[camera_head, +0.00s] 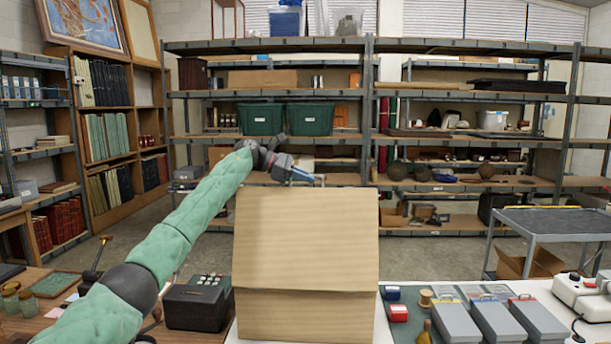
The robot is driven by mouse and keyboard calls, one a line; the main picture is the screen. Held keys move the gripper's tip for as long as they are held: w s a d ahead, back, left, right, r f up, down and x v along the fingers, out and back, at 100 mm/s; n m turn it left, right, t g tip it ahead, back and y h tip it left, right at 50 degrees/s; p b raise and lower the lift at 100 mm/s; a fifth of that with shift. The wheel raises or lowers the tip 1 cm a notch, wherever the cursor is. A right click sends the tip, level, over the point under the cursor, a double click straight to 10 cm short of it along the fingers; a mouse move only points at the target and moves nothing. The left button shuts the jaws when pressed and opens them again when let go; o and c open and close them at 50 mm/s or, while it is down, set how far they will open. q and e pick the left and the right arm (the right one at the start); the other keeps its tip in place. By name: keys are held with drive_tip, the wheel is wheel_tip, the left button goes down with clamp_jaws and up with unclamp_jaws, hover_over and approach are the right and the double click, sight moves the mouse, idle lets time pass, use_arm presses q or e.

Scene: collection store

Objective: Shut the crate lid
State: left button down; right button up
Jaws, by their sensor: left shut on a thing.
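The crate (305,318) is a tan box on the white table in front of me. Its lid (306,236) stands raised above the crate's front wall, with its broad ribbed face toward me. My left arm reaches in from the left, and my left gripper (312,179) is at the lid's top edge, shut on it. The fingertips are partly hidden behind the edge. The inside of the crate is hidden by the lid and front wall. My right gripper is not in view.
A grey cart (556,222) and loaded shelves stand behind.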

use_arm(q)
drive_tip(key=shift+w, duration=0.2)
idle(0.3)
drive_tip(key=c, duration=1.5)
unclamp_jaws()
